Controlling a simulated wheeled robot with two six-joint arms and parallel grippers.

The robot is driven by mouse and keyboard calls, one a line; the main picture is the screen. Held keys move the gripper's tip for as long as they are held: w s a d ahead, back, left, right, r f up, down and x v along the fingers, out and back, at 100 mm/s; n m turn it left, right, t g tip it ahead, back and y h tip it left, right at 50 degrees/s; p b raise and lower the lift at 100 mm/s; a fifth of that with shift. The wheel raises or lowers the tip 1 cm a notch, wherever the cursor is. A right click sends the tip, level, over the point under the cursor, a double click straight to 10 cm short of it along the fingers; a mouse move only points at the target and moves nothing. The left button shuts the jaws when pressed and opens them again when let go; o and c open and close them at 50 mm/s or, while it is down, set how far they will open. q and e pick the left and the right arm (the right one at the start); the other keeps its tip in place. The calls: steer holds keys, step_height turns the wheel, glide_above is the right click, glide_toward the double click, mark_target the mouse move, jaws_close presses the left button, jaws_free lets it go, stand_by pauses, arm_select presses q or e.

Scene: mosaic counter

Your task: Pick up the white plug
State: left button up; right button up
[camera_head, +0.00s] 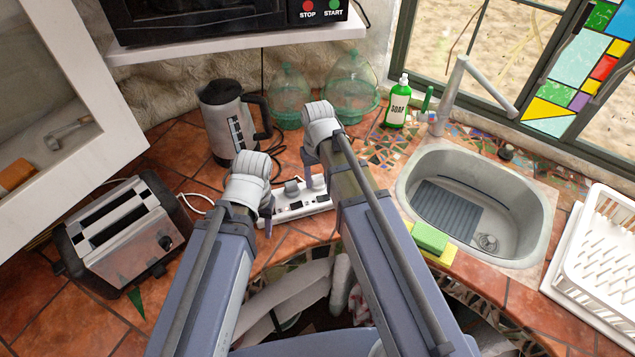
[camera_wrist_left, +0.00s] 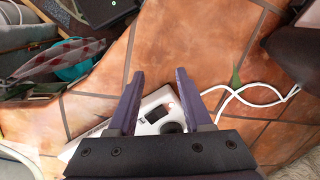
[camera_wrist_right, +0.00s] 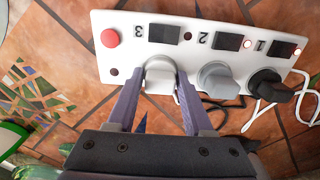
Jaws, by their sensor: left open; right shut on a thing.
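The white power strip (camera_head: 298,208) lies on the tiled counter below my two grippers. In the right wrist view the strip (camera_wrist_right: 200,22) carries sockets marked 3, 2 and 1. The white plug (camera_wrist_right: 160,75) is at socket 3, with the fingers of my right gripper (camera_wrist_right: 158,98) shut on its sides. A grey plug (camera_wrist_right: 219,80) is at socket 2 and a black plug (camera_wrist_right: 268,86) at socket 1. My left gripper (camera_wrist_left: 160,88) is open above the strip's other end, with a black plug (camera_wrist_left: 172,127) partly visible between its fingers.
A toaster (camera_head: 122,232) stands at the left and a kettle (camera_head: 229,120) behind the strip. A soap bottle (camera_head: 397,106), sink (camera_head: 530,215) and sponge (camera_head: 429,237) are to the right. White cable (camera_wrist_left: 262,93) runs across the tiles.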

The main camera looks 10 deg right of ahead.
mark_target(318, 177)
jaws_close()
arm_select(q)
steer(key=shift+r, duration=0.1)
arm_select(e)
steer(key=shift+r, duration=0.1)
step_height(318, 177, up, 10)
steer(key=p, duration=1)
arm_select(q)
step_height(318, 177, up, 10)
step_height(318, 177, down, 8)
steer(key=b, duration=0.7)
steer(key=shift+r, duration=0.25)
arm_select(e)
step_height(318, 177, down, 8)
steer(key=shift+r, duration=0.25)
arm_select(q)
steer(key=shift+r, duration=0.1)
arm_select(e)
steer(key=shift+r, duration=0.1)
